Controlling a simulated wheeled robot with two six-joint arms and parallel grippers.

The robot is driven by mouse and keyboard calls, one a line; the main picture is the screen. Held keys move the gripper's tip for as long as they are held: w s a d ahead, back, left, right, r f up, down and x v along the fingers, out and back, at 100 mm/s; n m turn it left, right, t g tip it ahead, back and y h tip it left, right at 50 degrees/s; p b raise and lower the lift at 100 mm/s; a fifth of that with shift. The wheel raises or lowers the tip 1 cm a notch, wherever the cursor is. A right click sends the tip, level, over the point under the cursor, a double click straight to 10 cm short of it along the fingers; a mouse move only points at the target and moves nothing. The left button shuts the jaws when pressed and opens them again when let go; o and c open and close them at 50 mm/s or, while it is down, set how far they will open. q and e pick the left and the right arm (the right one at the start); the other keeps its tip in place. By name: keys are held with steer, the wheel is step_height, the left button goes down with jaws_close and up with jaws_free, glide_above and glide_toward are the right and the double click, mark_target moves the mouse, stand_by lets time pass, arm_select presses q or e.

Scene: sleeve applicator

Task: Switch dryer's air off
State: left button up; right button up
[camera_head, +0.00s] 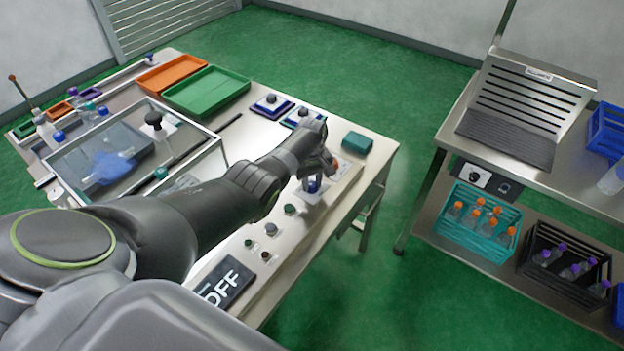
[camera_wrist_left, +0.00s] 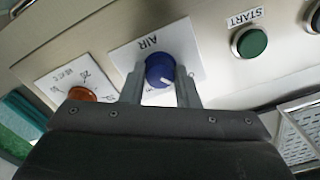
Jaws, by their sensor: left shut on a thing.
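A round blue knob (camera_wrist_left: 159,70) on a white plate lettered AIR (camera_wrist_left: 196,56) shows upside down in the left wrist view. A short white pointer line on its face points to the lower right there. My left gripper (camera_wrist_left: 158,88) has one finger on each side of the knob and is shut on it. In the head view my left gripper (camera_head: 318,172) reaches down to the control panel near the table's right end, and the blue knob (camera_head: 313,187) shows just below it. Most lettering under the knob is hidden. My right gripper is not in view.
An orange knob (camera_wrist_left: 82,94) sits left of the blue knob in the wrist view, and a green START button (camera_wrist_left: 250,42) sits right. A black OFF sign (camera_head: 226,283) lies farther along the panel. A louvred machine (camera_head: 530,95) stands on the right bench, with green floor between.

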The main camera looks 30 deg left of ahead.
arm_select(q)
steer(key=shift+w+r+n, duration=0.1)
steer(key=shift+n, duration=0.7)
steer(key=o, duration=1)
steer(key=shift+c, duration=0.2)
